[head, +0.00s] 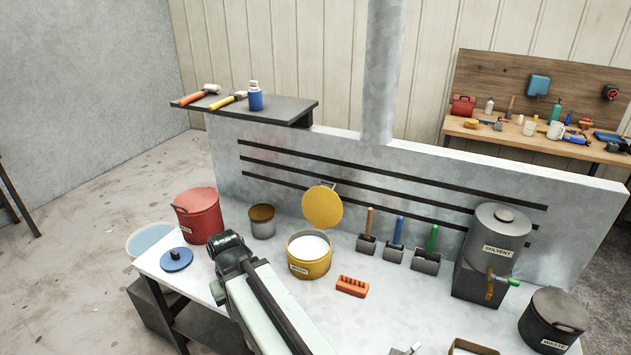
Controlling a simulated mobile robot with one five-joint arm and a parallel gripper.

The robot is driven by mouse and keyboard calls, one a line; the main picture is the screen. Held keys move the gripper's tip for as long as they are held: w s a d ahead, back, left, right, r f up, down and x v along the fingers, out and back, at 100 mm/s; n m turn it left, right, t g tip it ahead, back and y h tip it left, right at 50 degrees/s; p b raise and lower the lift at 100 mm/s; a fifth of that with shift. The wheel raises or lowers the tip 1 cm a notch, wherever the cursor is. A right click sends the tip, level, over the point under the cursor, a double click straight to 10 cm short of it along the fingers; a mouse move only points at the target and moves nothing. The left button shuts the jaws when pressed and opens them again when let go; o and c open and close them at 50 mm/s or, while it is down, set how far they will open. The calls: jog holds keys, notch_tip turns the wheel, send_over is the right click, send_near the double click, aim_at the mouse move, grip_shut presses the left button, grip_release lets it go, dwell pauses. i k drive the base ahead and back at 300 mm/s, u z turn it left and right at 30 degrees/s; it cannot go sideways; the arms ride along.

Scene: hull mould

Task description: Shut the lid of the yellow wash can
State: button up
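The yellow wash can (309,268) stands on the light bench top, left of the middle in the head view. Its mouth is open and shows pale white contents. Its round yellow lid (322,207) stands raised behind the can, facing me, with a small handle at its top edge. My arm comes up from the bottom edge, left of the can, and its dark joint is beside the can on the left. I cannot make out my gripper's fingers in this view.
A red can (197,216), a small brown-topped tin (262,222) and a blue lid (177,259) are left of the can. An orange brush-like block (352,286) lies right of it. Grey holders (394,253) with coloured handles stand behind right. A solvent drum (497,235) is farther right.

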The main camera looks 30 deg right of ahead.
aim_at(321, 206)
jog(key=i, duration=0.95)
jog(key=z, duration=0.05)
